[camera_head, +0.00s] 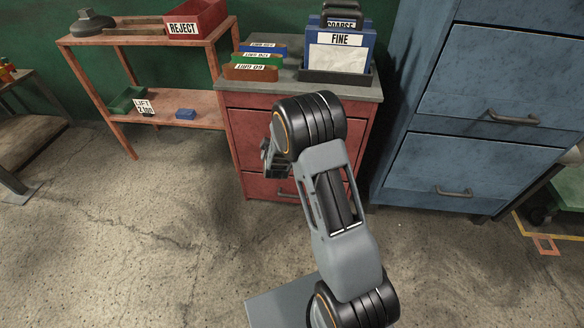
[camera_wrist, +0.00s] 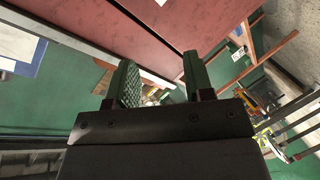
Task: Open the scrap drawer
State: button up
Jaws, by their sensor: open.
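A red cabinet (camera_head: 248,132) stands against the wall, with its drawer fronts looking shut. My arm hides much of its front, and no scrap label is readable. A dark handle (camera_head: 286,194) shows on the lower drawer front. My gripper (camera_head: 275,165) is in front of the cabinet, above that handle in the picture. In the wrist view my gripper (camera_wrist: 160,82) is open, with nothing seen between its fingers. The red cabinet front (camera_wrist: 150,48) lies beyond the fingertips there. I cannot tell whether they touch it.
Grit sleeves (camera_head: 252,68) and the FINE box (camera_head: 340,50) stand on the cabinet top. A blue drawer cabinet (camera_head: 470,155) stands on the right. A shelf with a REJECT bin (camera_head: 195,20) is on the left. The floor (camera_head: 150,230) in front is clear.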

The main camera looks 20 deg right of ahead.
jog(key=s+d+f+n+t+h+b, duration=0.1)
jog(key=d+f+n+t+h+b, duration=0.2)
jog(key=f, duration=0.7)
jog(key=s+d+f+n+h+b, duration=0.1)
jog(key=s+f+h+b, duration=0.2)
jog(key=f, duration=0.8)
jog(key=b+x, duration=0.1)
jog(key=x, duration=0.3)
jog(key=b+x, duration=0.2)
jog(key=x, duration=0.3)
jog(key=b+x, duration=0.1)
jog(key=x, duration=0.4)
jog(key=shift+w+a+r, duration=0.1)
jog(key=shift+a+r, duration=0.1)
jog(key=shift+a, duration=0.1)
jog(key=shift+c, duration=0.2)
grip_shut()
